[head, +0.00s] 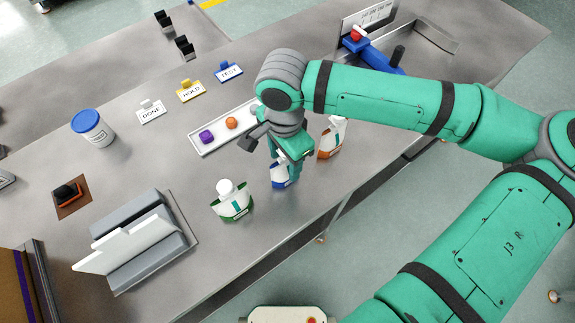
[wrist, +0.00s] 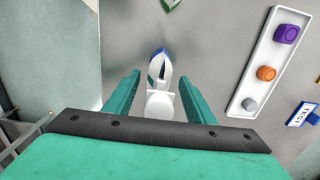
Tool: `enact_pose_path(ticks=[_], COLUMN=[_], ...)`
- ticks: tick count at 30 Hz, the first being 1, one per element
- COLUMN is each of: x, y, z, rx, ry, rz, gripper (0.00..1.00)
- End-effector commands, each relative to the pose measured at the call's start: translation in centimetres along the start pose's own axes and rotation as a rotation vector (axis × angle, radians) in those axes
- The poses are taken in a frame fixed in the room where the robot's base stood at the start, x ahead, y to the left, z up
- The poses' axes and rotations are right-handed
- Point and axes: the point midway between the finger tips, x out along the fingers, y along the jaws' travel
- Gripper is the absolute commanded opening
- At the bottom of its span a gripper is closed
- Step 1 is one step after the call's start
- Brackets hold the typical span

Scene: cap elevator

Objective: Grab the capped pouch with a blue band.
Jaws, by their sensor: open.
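The pouch with a blue band (head: 282,174) stands on the metal table, its top partly hidden by my gripper (head: 287,160) in the head view. In the wrist view the pouch (wrist: 160,66) lies between my two open green fingers (wrist: 158,80). Its round white cap (wrist: 160,103) shows close to the palm. Gaps show on both sides of it, and the fingers do not appear to touch it. A green-banded pouch (head: 232,204) with a white cap stands to the left. An orange-banded pouch (head: 331,140) stands to the right.
A white tray (head: 202,150) with purple, orange and grey caps lies just behind. Signs reading DONE (head: 151,112), HOLD (head: 191,91) and TEST (head: 229,72) stand farther back. A blue-lidded jar (head: 93,129) and a grey rack (head: 145,245) are at left. The table's front edge is near.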

Motion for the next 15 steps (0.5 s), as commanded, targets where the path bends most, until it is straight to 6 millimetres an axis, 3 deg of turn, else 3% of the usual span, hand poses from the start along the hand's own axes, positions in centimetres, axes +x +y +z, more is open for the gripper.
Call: enact_pose_path(ticks=[8,13,14,15], x=[0.31,0.30,0.30,0.30], y=[0.22,0.26,0.27,0.27], z=[-0.32,-0.38,-0.38,-0.39], rx=[0.008,0.010,0.010,0.010], ry=[0.001,0.001,0.000,0.000], rz=[0.000,0.000,0.000,0.000], gripper=[0.50,0.09,0.03,0.03])
